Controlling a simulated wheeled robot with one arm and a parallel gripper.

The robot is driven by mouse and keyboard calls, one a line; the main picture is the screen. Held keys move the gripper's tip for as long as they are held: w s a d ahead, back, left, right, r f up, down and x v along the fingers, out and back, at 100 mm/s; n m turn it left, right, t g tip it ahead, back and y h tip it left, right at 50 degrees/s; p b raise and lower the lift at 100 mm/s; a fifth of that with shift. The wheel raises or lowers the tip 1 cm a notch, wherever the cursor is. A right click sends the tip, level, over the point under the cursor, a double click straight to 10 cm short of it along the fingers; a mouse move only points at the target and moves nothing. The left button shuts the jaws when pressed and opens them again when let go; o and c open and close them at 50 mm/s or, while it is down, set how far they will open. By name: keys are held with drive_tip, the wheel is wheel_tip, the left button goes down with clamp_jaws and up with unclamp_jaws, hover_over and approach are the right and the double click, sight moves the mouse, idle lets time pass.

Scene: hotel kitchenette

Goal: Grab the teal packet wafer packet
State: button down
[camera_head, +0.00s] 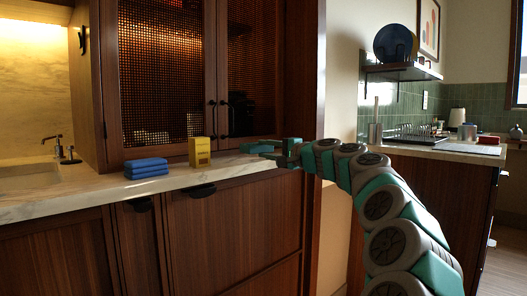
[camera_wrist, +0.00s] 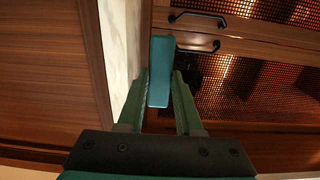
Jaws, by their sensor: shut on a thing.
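The teal wafer packet (camera_wrist: 161,54) is a narrow upright block in the wrist view. It sits between the two green fingers of my gripper (camera_wrist: 160,78), which is shut on it. In the head view my gripper (camera_head: 272,147) reaches over the right end of the marble counter, in front of the cabinet's right side. There the packet is hard to tell apart from my green fingers. I cannot tell whether the packet still touches the counter.
A yellow box (camera_head: 200,151) and a stack of blue cloths (camera_head: 146,168) stand on the marble counter (camera_head: 100,196) to the left. Mesh-fronted cabinet doors (camera_head: 160,75) rise behind. A sink (camera_head: 30,178) is at far left. A second counter (camera_head: 440,150) stands at right.

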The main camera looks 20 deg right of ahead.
drive_tip(key=s+d+r+p, duration=0.1)
drive_tip(key=s+d+r, duration=0.1)
drive_tip(key=s, duration=0.4)
drive_tip(key=s+d+r+p, duration=0.1)
drive_tip(key=s+d+r, duration=0.1)
drive_tip(key=s, duration=0.4)
drive_tip(key=shift+d+r, duration=0.2)
drive_tip(key=shift+r, duration=0.1)
